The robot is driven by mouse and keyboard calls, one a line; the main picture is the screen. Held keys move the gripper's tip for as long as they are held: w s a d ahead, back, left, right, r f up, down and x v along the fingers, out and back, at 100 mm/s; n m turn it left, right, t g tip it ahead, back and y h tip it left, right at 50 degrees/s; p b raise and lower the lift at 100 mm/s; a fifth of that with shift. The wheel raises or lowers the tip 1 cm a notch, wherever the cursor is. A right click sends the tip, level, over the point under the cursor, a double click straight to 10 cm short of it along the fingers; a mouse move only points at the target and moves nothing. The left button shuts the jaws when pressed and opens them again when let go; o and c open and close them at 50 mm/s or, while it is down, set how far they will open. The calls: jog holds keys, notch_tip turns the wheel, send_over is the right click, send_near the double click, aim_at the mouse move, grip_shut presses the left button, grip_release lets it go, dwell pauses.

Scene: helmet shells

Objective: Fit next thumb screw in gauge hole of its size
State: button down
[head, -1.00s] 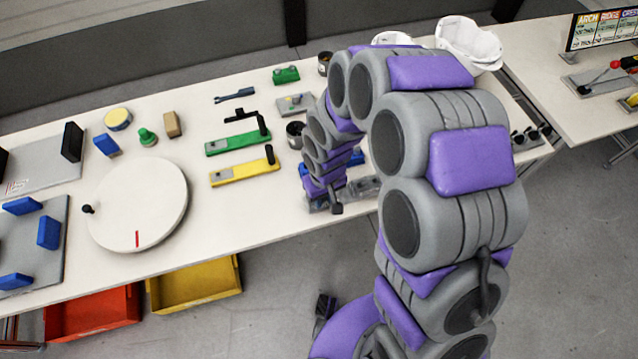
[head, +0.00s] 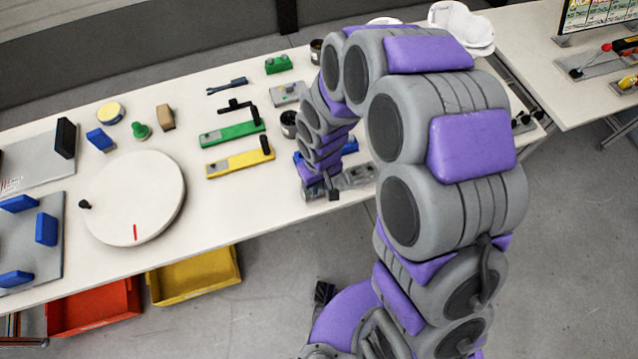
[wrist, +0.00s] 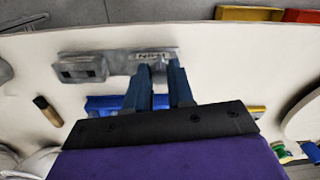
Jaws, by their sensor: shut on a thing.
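A grey metal gauge plate (wrist: 118,60) lies near the bench edge in the wrist view, with a small white lettered label at its right part and a raised block (wrist: 80,70) with two dark openings at its left end. In the head view the gauge (head: 355,178) shows partly beside my gripper (head: 333,192). In the wrist view my gripper (wrist: 158,70) is over the plate's right end, its two blue-grey fingers shut on a small grey thing, apparently a thumb screw (wrist: 158,75). Its lower end and any gauge hole under it are hidden.
A blue piece (wrist: 103,103) lies just behind the fingers. Yellow (head: 240,163) and green (head: 232,134) bars, a dark cup (head: 289,123) and a white turntable (head: 133,198) are on the bench.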

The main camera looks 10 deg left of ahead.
jog(key=shift+w+a+r+p, duration=0.15)
jog(key=shift+r+p, duration=0.25)
jog(key=shift+r, duration=0.45)
jog(key=shift+w+r+p, duration=0.1)
jog(key=shift+r+p, duration=0.25)
jog(key=shift+r, duration=0.45)
dwell(0.4)
jog(key=w+a+f, duration=0.2)
jog(key=a+f, duration=0.1)
jog(key=f, duration=0.1)
jog(key=shift+w+f, duration=0.25)
jog(key=shift+f, duration=0.2)
dwell(0.8)
jog(key=shift+f, duration=0.35)
jog(key=shift+f, duration=0.85)
dwell(1.3)
jog(key=shift+r, duration=0.15)
